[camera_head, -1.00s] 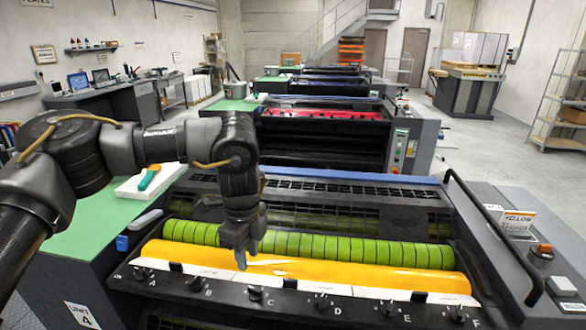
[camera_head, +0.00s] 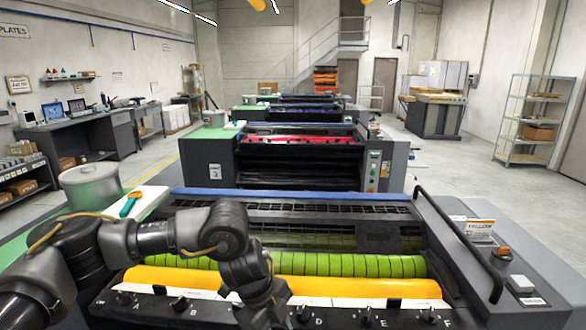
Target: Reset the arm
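My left arm comes in from the left and reaches across the front of the ink unit. My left gripper (camera_head: 262,312) points down over the black key panel (camera_head: 345,316), near the knobs between B and D. Its fingertips are cut off or hidden at the lower edge, so I cannot tell whether it is open or shut. Behind it lie the yellow ink roller (camera_head: 350,288) and the green segmented roller (camera_head: 370,265). My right gripper is not in view.
A metal pot (camera_head: 90,187) and a white tray with an orange-and-teal tool (camera_head: 131,204) stand on the left. More ink units stand behind.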

